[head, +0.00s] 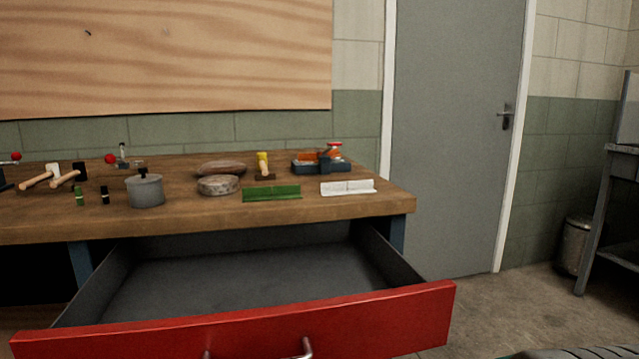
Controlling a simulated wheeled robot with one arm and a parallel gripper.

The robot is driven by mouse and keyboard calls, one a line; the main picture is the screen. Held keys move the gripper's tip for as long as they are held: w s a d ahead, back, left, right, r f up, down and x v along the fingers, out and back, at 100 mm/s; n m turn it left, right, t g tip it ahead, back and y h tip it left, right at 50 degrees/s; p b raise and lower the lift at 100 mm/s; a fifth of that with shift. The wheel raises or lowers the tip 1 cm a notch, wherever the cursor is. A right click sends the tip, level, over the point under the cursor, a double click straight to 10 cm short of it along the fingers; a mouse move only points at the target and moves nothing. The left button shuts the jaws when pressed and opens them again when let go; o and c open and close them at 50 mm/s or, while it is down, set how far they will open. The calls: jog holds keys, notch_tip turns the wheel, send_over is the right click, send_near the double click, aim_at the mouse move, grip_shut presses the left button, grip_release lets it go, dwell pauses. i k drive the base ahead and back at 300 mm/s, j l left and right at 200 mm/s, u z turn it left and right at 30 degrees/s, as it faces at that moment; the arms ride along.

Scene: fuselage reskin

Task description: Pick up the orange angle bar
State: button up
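Something orange (308,155) shows at the back right of the workbench, at a dark blue vise-like tool (318,167). It may be the orange angle bar, but it is too small to be sure of its shape. I cannot tell whether it is held in the tool or lies behind it. A green angle bar (272,193) and a white angle bar (347,187) lie near the bench's front edge. My gripper is not in view.
The wooden workbench (385,201) stands against the wall. Its red-fronted drawer (240,318) is pulled out, looks empty and juts out before the bench.

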aim_at(310, 157)
jog(key=u, duration=0.7)
jog(key=i+l+u, duration=0.15)
jog(key=l+u, duration=1.3)
jog(key=l, duration=0.15)
jog(key=k+l+u, duration=0.15)
jog(key=l+u, duration=0.35)
